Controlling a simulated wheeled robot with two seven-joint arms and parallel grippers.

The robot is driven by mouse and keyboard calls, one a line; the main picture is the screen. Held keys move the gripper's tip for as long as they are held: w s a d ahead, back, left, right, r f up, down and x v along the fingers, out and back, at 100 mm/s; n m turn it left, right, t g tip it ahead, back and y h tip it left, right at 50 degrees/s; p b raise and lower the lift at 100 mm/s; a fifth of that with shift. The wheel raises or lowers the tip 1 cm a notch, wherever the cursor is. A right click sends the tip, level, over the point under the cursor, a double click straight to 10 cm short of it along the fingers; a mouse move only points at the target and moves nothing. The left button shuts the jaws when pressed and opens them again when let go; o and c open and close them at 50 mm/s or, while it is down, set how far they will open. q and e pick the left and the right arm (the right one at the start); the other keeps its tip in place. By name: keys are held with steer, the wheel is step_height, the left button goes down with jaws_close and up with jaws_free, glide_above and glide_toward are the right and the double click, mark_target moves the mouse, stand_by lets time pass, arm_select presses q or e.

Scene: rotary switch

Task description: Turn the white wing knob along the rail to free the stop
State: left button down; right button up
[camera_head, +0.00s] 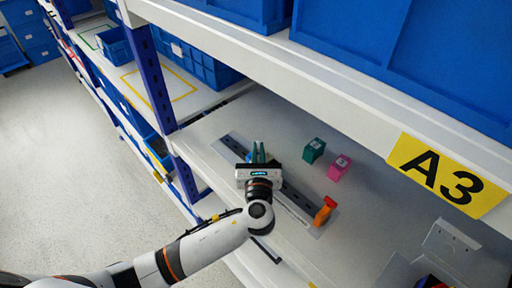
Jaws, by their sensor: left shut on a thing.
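A grey slotted rail (296,197) lies across the shelf, running from upper left to lower right. My left gripper (259,153) is over the rail's upper-left half, its fingers close together and pointing away from the camera. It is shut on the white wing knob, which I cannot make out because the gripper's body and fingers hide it. An orange upright part (325,211) stands at the rail's lower-right end; I cannot tell if it is the stop. My right gripper is not in view.
A green block (314,150) and a pink block (339,167) stand on the shelf beyond the rail. The shelf edge above carries a yellow A3 label (433,174). A blue post (152,80) rises to the left. A grey bracket (449,246) is at lower right.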

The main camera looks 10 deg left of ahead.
arm_select(q)
steer(key=shift+w+d+n+g+y, duration=0.15)
steer(key=shift+n+g+y, duration=0.5)
steer(key=shift+n+y, duration=0.65)
steer(key=shift+w+d+n+g+y, duration=0.1)
steer(key=shift+d+n+g+y, duration=0.15)
steer(key=shift+n+g+y, duration=1)
steer(key=shift+m+t+y, duration=0.35)
steer(key=shift+t+y, duration=0.15)
steer(key=shift+y, duration=0.15)
steer(key=c, duration=1.5)
jaws_free()
steer(key=b+v, duration=0.2)
steer(key=v, duration=0.4)
steer(key=shift+s+d+b, duration=0.25)
steer(key=shift+s+b, duration=0.05)
steer(key=shift+s, duration=0.05)
steer(key=shift+s+d, duration=0.2)
steer(key=shift+s, duration=0.1)
